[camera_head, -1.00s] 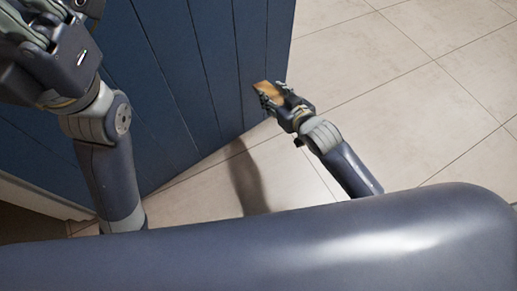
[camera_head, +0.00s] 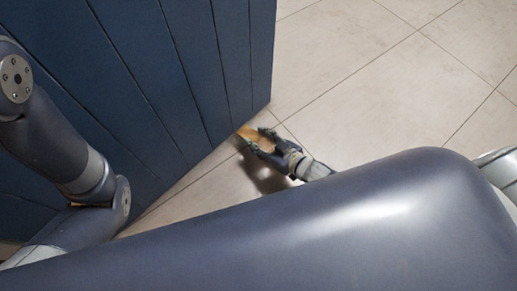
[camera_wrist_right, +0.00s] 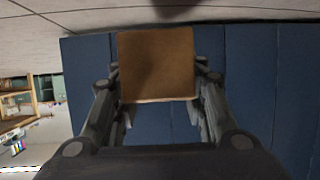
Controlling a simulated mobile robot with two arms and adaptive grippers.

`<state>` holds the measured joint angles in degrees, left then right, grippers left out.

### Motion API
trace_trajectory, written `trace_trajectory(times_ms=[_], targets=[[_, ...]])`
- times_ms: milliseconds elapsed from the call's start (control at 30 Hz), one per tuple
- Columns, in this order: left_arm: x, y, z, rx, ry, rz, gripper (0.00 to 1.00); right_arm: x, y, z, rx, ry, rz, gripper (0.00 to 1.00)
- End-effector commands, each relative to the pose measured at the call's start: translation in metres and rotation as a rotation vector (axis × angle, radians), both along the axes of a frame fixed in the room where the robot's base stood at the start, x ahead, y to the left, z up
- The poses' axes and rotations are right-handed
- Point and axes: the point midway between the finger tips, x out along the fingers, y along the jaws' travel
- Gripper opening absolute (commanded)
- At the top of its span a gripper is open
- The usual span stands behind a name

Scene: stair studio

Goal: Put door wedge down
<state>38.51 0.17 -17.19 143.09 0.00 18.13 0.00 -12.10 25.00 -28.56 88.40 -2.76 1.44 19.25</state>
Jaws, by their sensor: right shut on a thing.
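The door wedge (camera_head: 249,132) is a small tan-brown wooden piece held in my right gripper (camera_head: 258,140). In the head view it is low, close to the bottom corner of the blue door. I cannot tell whether it touches the floor. In the right wrist view the wedge (camera_wrist_right: 157,62) shows its flat square face between the two fingers of my right gripper (camera_wrist_right: 157,90), which is shut on it. My left arm shows at the left of the head view, but its gripper is out of the picture.
The blue plank door (camera_head: 190,70) stands at the left and fills the back of the wrist view. The tiled floor (camera_head: 360,80) is clear to the right of it. Shelves (camera_wrist_right: 18,105) show at the far left in the wrist view.

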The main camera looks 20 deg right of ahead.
Motion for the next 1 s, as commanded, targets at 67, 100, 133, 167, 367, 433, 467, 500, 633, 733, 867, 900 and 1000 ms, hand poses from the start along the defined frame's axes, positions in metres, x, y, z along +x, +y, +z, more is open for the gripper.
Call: trace_trajectory(times_ms=[67,100,133,167,367,433,467,500,633,733,867,900,1000], targets=[[-0.002,0.0,-0.008,0.0,-0.004,0.0,0.0,0.001,0.001,-0.01,0.001,-0.003,0.0,0.13],[-0.002,0.0,-0.008,0.001,-0.004,0.001,0.0,0.001,0.001,-0.011,0.001,-0.003,0.0,0.13],[-0.002,0.0,-0.008,0.0,-0.005,0.001,0.0,0.001,0.001,-0.011,0.001,-0.003,0.0,0.13],[-0.003,0.0,-0.008,0.0,-0.006,0.0,0.0,0.001,0.001,-0.012,0.001,-0.003,0.0,0.13],[-0.007,0.0,-0.02,0.001,-0.019,0.0,0.0,0.001,0.001,-0.03,0.001,-0.003,0.0,0.13],[-0.007,0.0,-0.029,0.001,-0.018,0.001,0.0,0.001,0.001,-0.04,0.001,-0.002,0.0,0.13],[-0.007,0.0,-0.032,0.001,-0.017,0.001,0.0,0.001,0.001,-0.044,0.002,-0.001,0.0,0.13],[-0.007,0.0,-0.035,0.001,-0.017,0.001,0.0,0.001,0.001,-0.047,0.002,-0.002,0.0,0.13],[-0.006,0.0,-0.036,0.001,-0.016,0.001,0.0,0.001,0.001,-0.049,0.003,-0.003,0.0,0.13],[-0.006,0.0,-0.034,0.001,-0.016,0.001,0.0,0.001,0.001,-0.047,0.001,-0.003,0.0,0.13],[-0.007,0.0,-0.035,0.001,-0.017,0.001,0.0,0.001,0.001,-0.048,0.001,-0.003,0.0,0.13],[-0.007,-0.001,-0.036,0.001,-0.017,0.0,0.0,0.001,0.001,-0.05,0.001,-0.003,0.0,0.13],[-0.007,-0.001,-0.036,0.001,-0.017,0.0,0.0,0.001,0.0,-0.051,0.001,-0.002,0.0,0.48]])
